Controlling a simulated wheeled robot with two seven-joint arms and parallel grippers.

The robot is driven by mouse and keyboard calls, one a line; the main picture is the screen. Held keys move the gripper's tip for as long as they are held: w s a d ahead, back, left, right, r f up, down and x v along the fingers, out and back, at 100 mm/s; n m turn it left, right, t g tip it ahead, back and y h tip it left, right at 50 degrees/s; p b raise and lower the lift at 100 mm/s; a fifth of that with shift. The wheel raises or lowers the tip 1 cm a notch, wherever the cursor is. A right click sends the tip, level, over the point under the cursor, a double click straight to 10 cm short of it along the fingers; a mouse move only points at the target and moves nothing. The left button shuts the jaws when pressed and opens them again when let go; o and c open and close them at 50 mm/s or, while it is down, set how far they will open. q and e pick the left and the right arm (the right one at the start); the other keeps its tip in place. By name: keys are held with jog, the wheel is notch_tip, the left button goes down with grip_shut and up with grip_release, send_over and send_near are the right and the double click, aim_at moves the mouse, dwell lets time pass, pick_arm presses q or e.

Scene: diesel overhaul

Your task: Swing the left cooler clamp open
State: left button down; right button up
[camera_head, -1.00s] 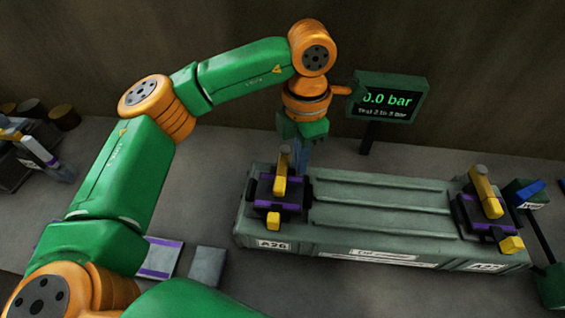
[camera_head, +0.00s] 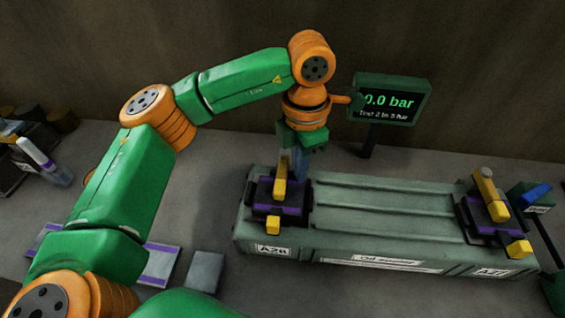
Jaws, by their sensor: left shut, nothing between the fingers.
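The oil cooler (camera_head: 385,215) is a long grey-green ribbed box on the bench. The left cooler clamp (camera_head: 292,204) sits on its left end, black with a purple band. Its yellow lever (camera_head: 280,182) stands up from the clamp, and a yellow block (camera_head: 273,225) is at its front. My left gripper (camera_head: 299,166) points down just behind and right of the lever. Its fingers are shut and empty. They overlap the lever's top in the picture, so I cannot tell whether they touch it. My right gripper is out of view.
A similar right clamp (camera_head: 492,212) sits on the cooler's right end. A display (camera_head: 390,102) reading 0.0 bar stands behind the cooler. A green device with a blue part (camera_head: 536,194) is at right. A grey block (camera_head: 205,271) and purple-striped plate (camera_head: 160,263) lie left.

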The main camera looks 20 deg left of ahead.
aim_at(283, 171)
pick_arm(q)
jog(key=shift+s+a, duration=0.1)
jog(key=shift+a, duration=0.2)
jog(key=shift+s+a+b, duration=0.1)
jog(key=shift+a+b, duration=0.2)
jog(key=shift+a, duration=0.05)
jog(key=shift+s+a+f+b, duration=0.1)
jog(key=shift+s+a+b, duration=0.15)
jog(key=shift+a, duration=0.2)
jog(key=shift+s+a, duration=0.2)
jog(key=shift+a, duration=0.2)
